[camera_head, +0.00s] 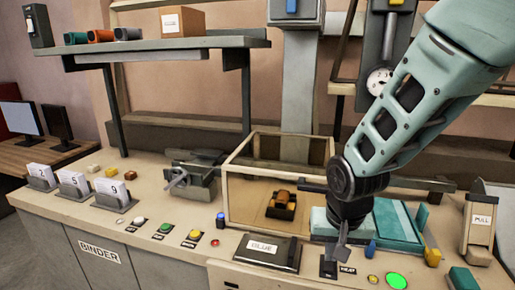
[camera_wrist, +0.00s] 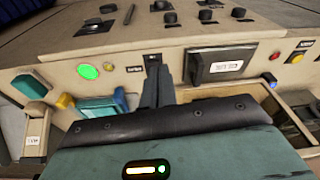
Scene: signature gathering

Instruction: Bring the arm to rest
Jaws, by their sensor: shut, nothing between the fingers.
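My teal arm reaches in from the upper right in the head view and points down over the bench. My gripper (camera_head: 343,240) is shut and empty, with its dark fingers pressed together. It is just above the front of the bench, close to a small labelled switch plate (camera_head: 338,268). I cannot tell whether the fingertips touch it. In the wrist view my gripper (camera_wrist: 154,70) shows as a narrow dark wedge, its tip near the same plate. The lit green button (camera_wrist: 88,71) is to its left there, and the pad labelled BLUE (camera_wrist: 222,66) is to its right.
A wooden-framed box (camera_head: 240,213) stands behind the BLUE pad, with an orange-topped item (camera_head: 283,196) inside. Teal trays (camera_head: 398,220) lie beside my wrist. A PULL lever stand (camera_head: 481,222) is at the right. A shelf (camera_head: 170,45) hangs above the left side. Numbered card holders (camera_head: 73,184) stand far left.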

